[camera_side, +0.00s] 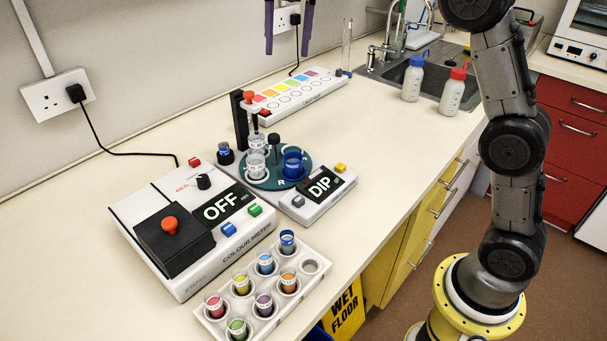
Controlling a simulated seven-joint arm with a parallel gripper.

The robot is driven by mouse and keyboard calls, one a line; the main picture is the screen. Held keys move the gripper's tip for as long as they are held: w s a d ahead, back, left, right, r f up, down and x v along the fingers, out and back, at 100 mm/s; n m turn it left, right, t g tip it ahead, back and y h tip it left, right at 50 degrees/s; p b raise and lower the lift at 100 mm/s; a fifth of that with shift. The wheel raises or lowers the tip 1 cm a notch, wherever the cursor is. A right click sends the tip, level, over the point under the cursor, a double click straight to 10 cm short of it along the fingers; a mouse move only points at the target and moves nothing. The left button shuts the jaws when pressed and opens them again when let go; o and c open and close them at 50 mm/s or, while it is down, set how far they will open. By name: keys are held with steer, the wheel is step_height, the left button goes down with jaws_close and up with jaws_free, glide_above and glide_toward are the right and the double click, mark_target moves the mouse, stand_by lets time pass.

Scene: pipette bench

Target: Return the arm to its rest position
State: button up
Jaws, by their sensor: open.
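My gripper (287,50) hangs at the top edge, high up in front of the back wall. Its two purple fingers point down and stand well apart, with nothing between them. The rest of the hand is cut off by the top of the picture. My arm (516,150) rises from its yellow base at the right, and its upper part leaves the picture.
Below stand a colour meter (150,222) reading OFF, a DIP unit (312,204) with a teal turntable (270,182), and a white rack (262,330) of colored vials. A color strip (300,97), two wash bottles (413,78) and a sink (432,82) are farther back.

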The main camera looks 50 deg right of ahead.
steer(key=s+d+r+m+t, duration=0.15)
steer(key=s+m, duration=0.65)
steer(key=s, duration=1.2)
steer(key=s+f+m+t, duration=0.2)
steer(key=s+f+m, duration=0.8)
steer(key=f+m, duration=0.5)
steer(key=m, duration=0.3)
steer(key=shift+s+f+m+t, duration=0.15)
steer(key=shift+m+t, duration=0.2)
steer(key=shift+m, duration=0.05)
